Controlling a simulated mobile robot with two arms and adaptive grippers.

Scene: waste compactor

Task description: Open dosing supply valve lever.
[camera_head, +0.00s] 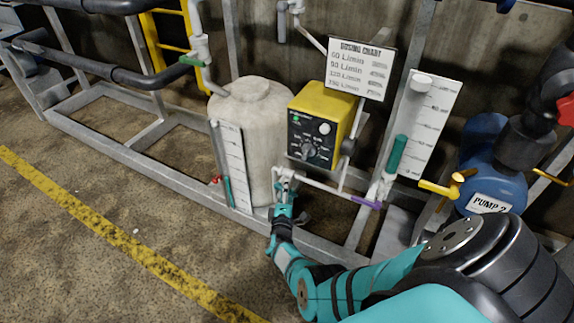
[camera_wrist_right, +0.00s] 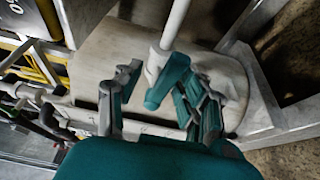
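My right gripper (camera_head: 284,190) is at the front right of the pale tank (camera_head: 262,112), below the yellow dosing box (camera_head: 318,112). In the right wrist view, its two fingers (camera_wrist_right: 160,100) are apart. A teal lever (camera_wrist_right: 168,82) on the end of a white pipe (camera_wrist_right: 176,22) shows between the fingers. I cannot tell whether a finger touches it. In the head view the gripper hides most of this lever. It appears to be the supply valve lever, but no label confirms this. My left gripper is not in view.
A purple lever (camera_head: 366,202) sits on the pipework to the right. A yellow lever (camera_head: 440,188) sticks out by blue Pump 2 (camera_head: 488,165). A small red valve (camera_head: 216,180) is by the left gauge (camera_head: 234,168). A grey frame rail (camera_head: 130,153) runs along the front.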

